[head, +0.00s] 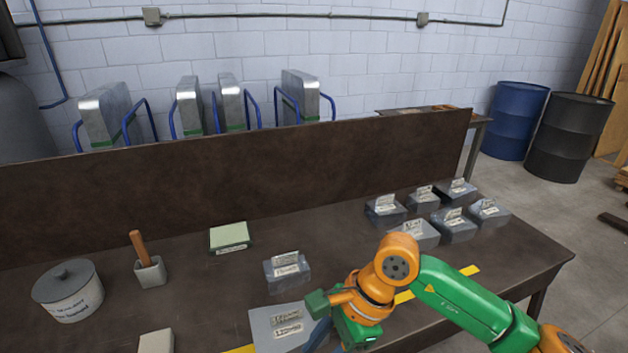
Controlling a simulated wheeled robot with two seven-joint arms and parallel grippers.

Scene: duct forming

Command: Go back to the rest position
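My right arm comes in from the right over the table. Its gripper (320,335) points down near the front edge of the picture, just right of a large grey labelled block (272,330). The fingers are partly cut off by the frame and hidden by the wrist, so I cannot tell whether they are open or touch the block. My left arm and gripper are not in view. The dark brown table (200,290) has an upright back panel (250,170).
A lidded pot (68,292), a cup with a wooden-handled tool (150,271), a green-topped box (229,237) and a labelled metal block (287,272) stand on the table. Several metal blocks (457,227) cluster at right. A pale block (157,342) sits at front left. Drums (515,122) stand behind.

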